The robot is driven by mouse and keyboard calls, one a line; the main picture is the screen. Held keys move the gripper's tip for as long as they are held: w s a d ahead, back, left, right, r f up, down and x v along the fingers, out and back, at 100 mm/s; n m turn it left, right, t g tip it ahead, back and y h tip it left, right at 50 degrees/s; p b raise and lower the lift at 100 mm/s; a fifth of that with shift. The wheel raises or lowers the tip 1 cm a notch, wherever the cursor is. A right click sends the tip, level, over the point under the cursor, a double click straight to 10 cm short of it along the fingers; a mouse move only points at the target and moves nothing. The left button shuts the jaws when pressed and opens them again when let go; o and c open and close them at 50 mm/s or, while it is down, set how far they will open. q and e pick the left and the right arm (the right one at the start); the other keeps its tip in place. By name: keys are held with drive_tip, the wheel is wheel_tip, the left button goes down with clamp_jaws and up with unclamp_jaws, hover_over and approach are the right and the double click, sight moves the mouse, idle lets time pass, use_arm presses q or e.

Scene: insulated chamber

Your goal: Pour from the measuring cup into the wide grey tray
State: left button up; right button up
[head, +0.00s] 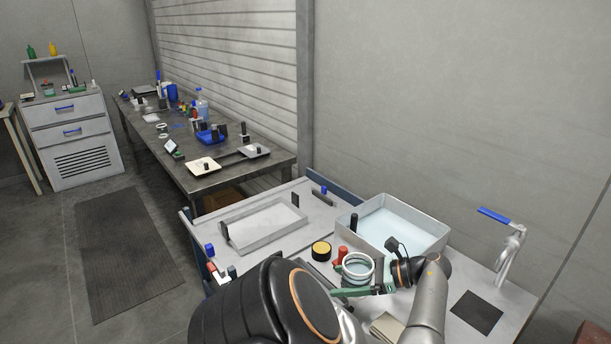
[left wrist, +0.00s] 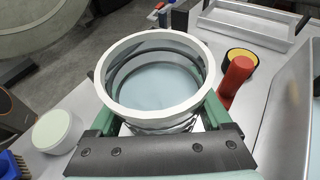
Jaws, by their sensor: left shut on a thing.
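The measuring cup (head: 357,267) is a clear round vessel with a thick white rim. My left gripper (head: 350,290) is shut on it, with green fingers on either side. In the left wrist view the cup (left wrist: 155,113) looks about upright, and its inside is pale blue at the bottom, seemingly liquid. The wide grey tray (head: 262,241) is shallow and looks empty. It lies on the workbench to the left of the cup and farther back, apart from it. It also shows at the top of the left wrist view (left wrist: 250,38). My right gripper is not in view.
A deeper grey basin (head: 440,240) with pale blue liquid stands behind the cup, to the right. A red-capped item (head: 342,252) and a yellow-topped black round item (head: 321,249) stand near the cup. A blue-handled tap (head: 510,245) and dark square (head: 476,312) are at right.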

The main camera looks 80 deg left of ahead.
use_arm(q)
drive_tip(key=shift+s, duration=0.1)
idle(0.3)
drive_tip(key=shift+s+a+r+t+h, duration=0.1)
drive_tip(key=shift+s+r+t+h, duration=0.15)
drive_tip(key=shift+t, duration=0.6)
drive_tip(key=shift+s+a+r+t+h, duration=0.1)
drive_tip(key=shift+s+t+h, duration=0.25)
drive_tip(key=shift+t, duration=0.5)
drive_tip(key=shift+s+a+r+n+t+h, duration=0.15)
drive_tip(key=shift+s+r+t+h, duration=0.15)
drive_tip(key=shift+t, duration=0.4)
drive_tip(key=shift+s+a+r+n+t+h, duration=0.1)
drive_tip(key=shift+s+n+t+h, duration=0.2)
drive_tip(key=shift+t, duration=0.4)
drive_tip(key=shift+s+r+t, duration=0.1)
drive_tip(key=shift+s+t, duration=0.1)
drive_tip(key=shift+t, duration=0.2)
drive_tip(key=shift+f+t, duration=0.35)
drive_tip(key=shift+t, duration=0.35)
drive_tip(key=shift+w+r+t+h, duration=0.3)
drive_tip(key=shift+t+h, duration=0.2)
drive_tip(key=shift+t, duration=0.4)
drive_tip(key=shift+w+d+f+t, duration=0.15)
drive_tip(key=shift+f+t, duration=0.2)
drive_tip(key=shift+t, duration=0.45)
drive_tip(key=shift+w+r+t+h, duration=0.1)
drive_tip(key=shift+r+t+h, duration=0.3)
drive_tip(key=shift+t, duration=0.4)
